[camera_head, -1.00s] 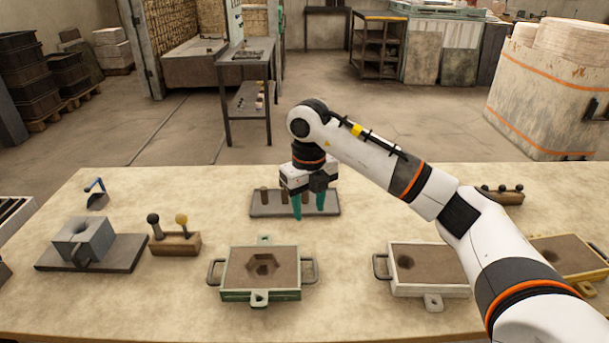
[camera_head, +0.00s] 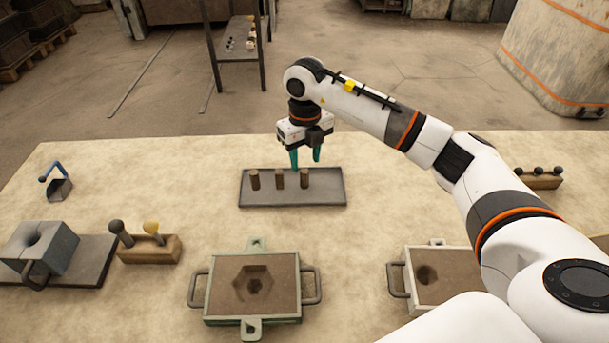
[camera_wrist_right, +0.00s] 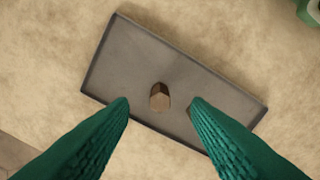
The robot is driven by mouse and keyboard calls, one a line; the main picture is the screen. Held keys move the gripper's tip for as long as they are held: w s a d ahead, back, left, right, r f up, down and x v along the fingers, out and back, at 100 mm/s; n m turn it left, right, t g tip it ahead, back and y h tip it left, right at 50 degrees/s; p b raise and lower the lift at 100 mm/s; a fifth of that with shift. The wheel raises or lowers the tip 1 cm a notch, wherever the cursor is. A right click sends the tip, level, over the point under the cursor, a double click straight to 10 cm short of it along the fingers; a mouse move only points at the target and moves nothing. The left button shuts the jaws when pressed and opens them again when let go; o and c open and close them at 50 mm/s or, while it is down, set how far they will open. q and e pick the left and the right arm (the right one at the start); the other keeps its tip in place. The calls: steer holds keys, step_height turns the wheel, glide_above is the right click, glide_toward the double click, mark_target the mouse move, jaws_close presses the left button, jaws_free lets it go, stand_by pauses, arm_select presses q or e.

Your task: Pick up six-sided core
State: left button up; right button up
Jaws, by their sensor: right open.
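Three small brown cores, a left one (camera_head: 255,179), a middle one (camera_head: 280,179) and a right one (camera_head: 304,178), stand upright on a dark grey tray (camera_head: 328,188). Their side shapes are too small to tell in the head view. In the right wrist view one core (camera_wrist_right: 159,97) shows a faceted, many-sided outline on the tray (camera_wrist_right: 215,92). My right gripper (camera_head: 305,160) is open and empty, its green fingers pointing down near the tray's back edge. In the wrist view the core appears between the fingertips, apart from both. My left gripper is out of view.
A green-framed mould (camera_head: 207,292) with a six-sided hollow is in front of the tray. A white-framed mould (camera_head: 405,282) is to its right.

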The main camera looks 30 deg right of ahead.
mark_target(305, 170)
steer(key=shift+w+f, duration=0.15)
steer(key=shift+f, duration=0.55)
steer(key=shift+f+p, duration=0.5)
steer(key=shift+f, duration=1.85)
jaws_close()
